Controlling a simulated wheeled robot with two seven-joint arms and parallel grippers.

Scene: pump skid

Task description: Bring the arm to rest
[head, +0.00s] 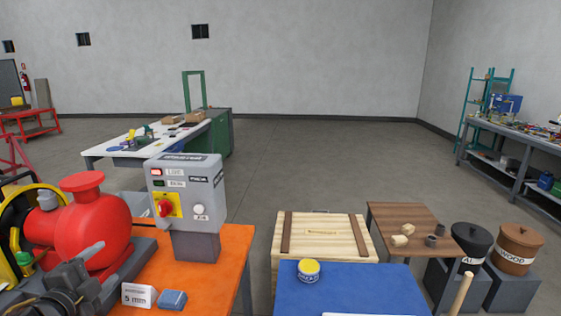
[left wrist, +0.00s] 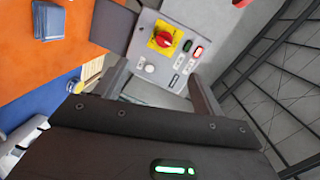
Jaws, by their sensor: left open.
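My left gripper (head: 98,266) is at the lower left in the head view, in front of the red pump (head: 95,225) and left of the grey control box (head: 185,185). Its jaws (left wrist: 158,85) are open and empty in the left wrist view. The control box (left wrist: 180,50) shows beyond the jaws, with a red rotary switch (head: 165,208) on a yellow plate, a white button (head: 200,209) and a lit red lamp (head: 156,172). I cannot tell any contact between gripper and box. My right gripper is not in view.
An orange bench (head: 215,270) carries the box, a white "5 mm" sign (head: 138,295) and a blue block (head: 172,299). To the right are a wooden crate (head: 345,248), a blue surface (head: 370,285) with a yellow-lidded tin (head: 308,271), and a brown table (head: 395,218). Open floor lies behind.

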